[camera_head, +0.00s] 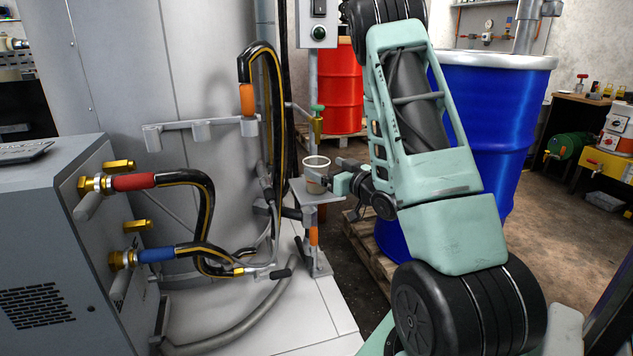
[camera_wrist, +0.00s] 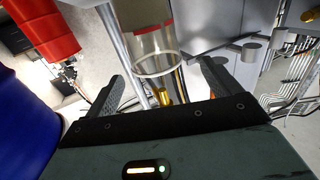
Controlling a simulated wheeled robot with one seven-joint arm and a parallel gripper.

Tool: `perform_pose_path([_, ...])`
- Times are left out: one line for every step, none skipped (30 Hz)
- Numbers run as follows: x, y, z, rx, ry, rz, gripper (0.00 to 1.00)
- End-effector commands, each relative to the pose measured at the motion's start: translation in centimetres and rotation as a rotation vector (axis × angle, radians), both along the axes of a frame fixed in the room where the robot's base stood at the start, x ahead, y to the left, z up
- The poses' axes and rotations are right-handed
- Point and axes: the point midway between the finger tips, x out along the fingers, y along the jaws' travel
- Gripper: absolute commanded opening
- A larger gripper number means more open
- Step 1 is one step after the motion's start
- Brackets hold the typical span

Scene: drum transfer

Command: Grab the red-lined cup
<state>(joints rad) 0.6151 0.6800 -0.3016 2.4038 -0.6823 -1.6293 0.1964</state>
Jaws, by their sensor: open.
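The red-lined cup (camera_head: 316,174) stands upright on a small grey shelf (camera_head: 320,195) in the head view. In the wrist view the clear cup (camera_wrist: 143,45) shows a red band and a pale round rim, and it runs out of the top of the picture. My gripper (camera_head: 342,174) is level with the cup, at its right side in the head view. In the wrist view my gripper (camera_wrist: 160,68) is open, with one finger to each side of the cup's rim. I cannot tell whether a finger touches the cup.
A green-handled valve (camera_head: 317,112) on a pipe stands just behind the shelf. Black hoses (camera_head: 270,75) hang to the left. A blue drum (camera_head: 490,125) on a pallet stands behind my arm, and a red drum (camera_head: 338,90) stands farther back.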

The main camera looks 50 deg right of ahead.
Motion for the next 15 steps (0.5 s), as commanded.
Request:
perform_pose_path([0.8, -0.1, -0.1, -0.002, -0.001, 0.002, 0.89])
perform_pose_path([1.2, -0.1, -0.1, -0.002, -0.001, 0.002, 0.89])
perform_pose_path([1.6, -0.2, -0.1, -0.002, 0.000, 0.002, 0.89])
perform_pose_path([1.9, -0.3, -0.1, -0.001, 0.000, 0.002, 0.89])
perform_pose_path([2.1, -0.3, -0.1, -0.001, 0.000, 0.001, 0.89])
perform_pose_path([2.2, -0.3, -0.1, 0.000, 0.000, 0.001, 0.89])
perform_pose_path([2.3, -0.4, -0.1, 0.000, 0.000, 0.001, 0.89])
perform_pose_path([2.5, -0.4, -0.1, 0.000, 0.000, 0.001, 0.89])
perform_pose_path([2.7, -0.5, -0.2, 0.000, 0.000, 0.001, 0.89])
perform_pose_path([3.0, -0.6, -0.4, 0.000, 0.000, 0.001, 0.89])
perform_pose_path([3.4, -0.7, -0.5, -0.001, 0.001, 0.002, 0.89])
perform_pose_path([3.9, -0.9, -0.7, -0.002, 0.000, 0.002, 0.89])
perform_pose_path([4.4, -1.1, -0.9, -0.002, -0.001, 0.002, 0.89])
perform_pose_path([4.8, -1.2, -1.0, -0.002, 0.000, 0.001, 0.89])
perform_pose_path([5.4, -1.4, -1.1, -0.002, -0.001, 0.002, 0.89])
